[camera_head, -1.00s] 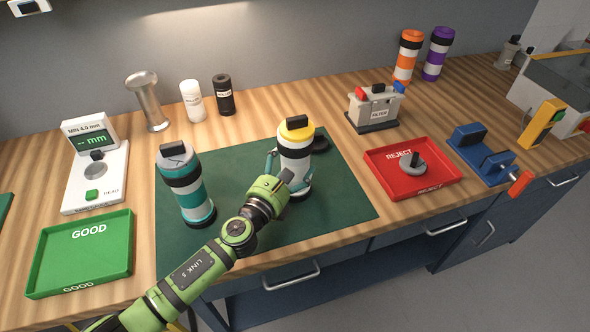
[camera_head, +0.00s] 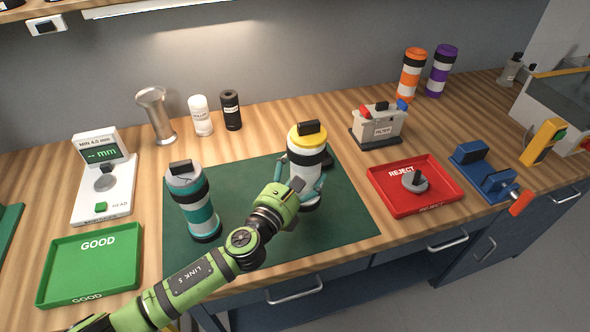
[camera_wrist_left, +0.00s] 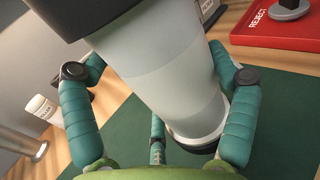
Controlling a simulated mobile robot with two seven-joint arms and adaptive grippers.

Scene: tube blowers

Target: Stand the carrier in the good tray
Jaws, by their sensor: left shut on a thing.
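A white and grey carrier with a yellow top, black band and black knob (camera_head: 307,142) stands upright over the right part of the green mat (camera_head: 262,238). My left gripper (camera_head: 305,188) is shut around its lower body. The left wrist view shows its pale body (camera_wrist_left: 165,75) between the teal fingers; I cannot tell whether its base touches the mat. A teal-banded carrier (camera_head: 195,205) stands on the left of the mat. The green good tray (camera_head: 92,262) lies left of the mat and is empty. My right gripper is not in view.
The gauge (camera_head: 104,185) stands behind the good tray. The red reject tray (camera_head: 440,203) holds a grey disc with a black knob (camera_head: 414,181). Two bottles (camera_head: 201,118) and a metal cup (camera_head: 156,115) stand at the back. The teal carrier stands between my held carrier and the good tray.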

